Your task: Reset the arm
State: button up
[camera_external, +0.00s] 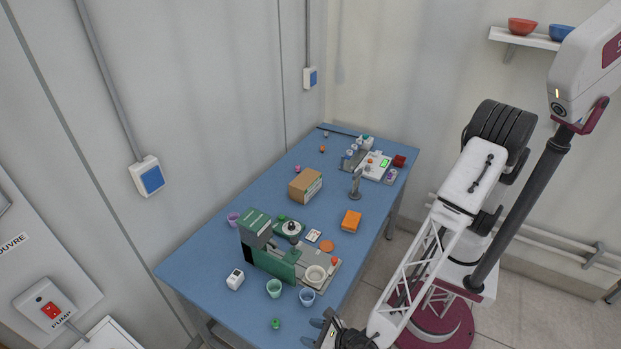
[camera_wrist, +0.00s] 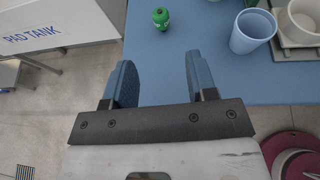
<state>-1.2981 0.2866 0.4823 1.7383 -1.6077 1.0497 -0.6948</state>
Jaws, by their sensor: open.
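My gripper (camera_external: 322,330) is at the bottom of the external view, by the near end of the blue table (camera_external: 225,220). In the wrist view my gripper (camera_wrist: 157,75) has its two blue fingers spread apart with nothing between them. A small green object (camera_wrist: 160,18) lies on the table beyond the fingertips, apart from them; it also shows in the external view (camera_external: 276,323). A blue cup (camera_wrist: 252,33) stands to the right of the fingers. Part of my gripper is cut off by the external view's lower edge.
A green machine (camera_external: 262,248) with a white bowl (camera_external: 315,276), a mint cup (camera_external: 274,288) and a white timer-like box (camera_external: 235,279) crowd the near table. A cardboard box (camera_external: 305,185) and orange block (camera_external: 351,221) stand farther back.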

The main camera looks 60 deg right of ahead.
jog(key=w+d+r+m+g+h, duration=0.2)
jog(key=w+d+m, duration=0.2)
jog(key=d, duration=0.8)
jog(key=w+d+r+m+g+h, duration=0.25)
jog(key=w+d+m, duration=0.2)
jog(key=d, duration=0.65)
jog(key=w+d+r+m+g+h, duration=0.1)
jog(key=w+d+r+m+g, duration=0.3)
jog(key=d, duration=0.8)
jog(key=s+d+r+m+g, duration=0.1)
jog(key=d+r+m, duration=0.25)
jog(key=d, duration=0.65)
jog(key=d+r+m, duration=0.2)
jog(key=d+m, duration=0.2)
jog(key=d, duration=0.5)
jog(key=s+d+r+m+y, duration=0.2)
jog(key=s+d+r+m, duration=0.2)
jog(key=s+d+m, duration=0.4)
jog(key=s+d+r+m+g+y, duration=0.1)
jog(key=s+d+r+m, duration=0.3)
jog(key=s+d+m, duration=0.5)
jog(key=s+d+y, duration=0.1)
jog(key=s+d, duration=0.1)
jog(key=d, duration=0.3)
jog(key=shift+d+r, duration=0.2)
